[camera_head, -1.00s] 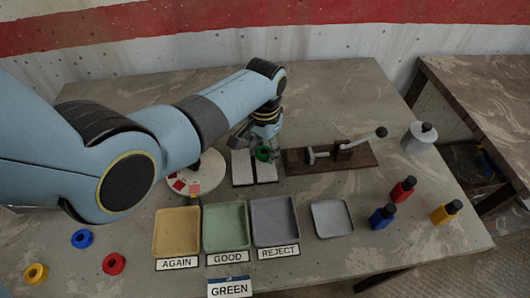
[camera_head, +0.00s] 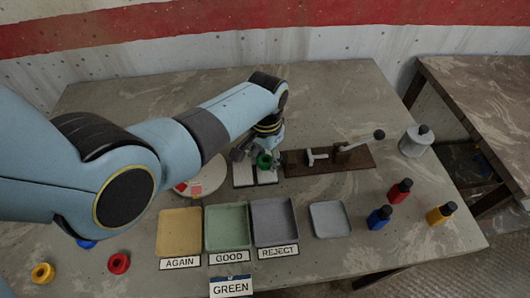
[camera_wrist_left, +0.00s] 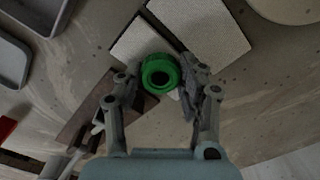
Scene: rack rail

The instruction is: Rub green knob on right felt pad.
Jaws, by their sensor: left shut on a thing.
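The green knob (camera_head: 264,161) is a ring-like piece between the fingers of my left gripper (camera_head: 262,152), which is shut on it. The knob is at the right felt pad (camera_head: 267,177), a pale rectangle beside the left felt pad (camera_head: 242,174). In the left wrist view the green knob (camera_wrist_left: 160,73) overlaps the right pad (camera_wrist_left: 133,44), and the left pad (camera_wrist_left: 205,28) lies beside it. I cannot tell whether the knob touches the felt. My right gripper is not in view.
A wooden base with a lever clamp (camera_head: 330,159) stands just right of the pads. Trays marked AGAIN (camera_head: 179,232), GOOD (camera_head: 227,228) and REJECT (camera_head: 274,224) lie in front. A round disc (camera_head: 207,180) is at the left, partly behind my arm. Bottles (camera_head: 401,191) stand at right.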

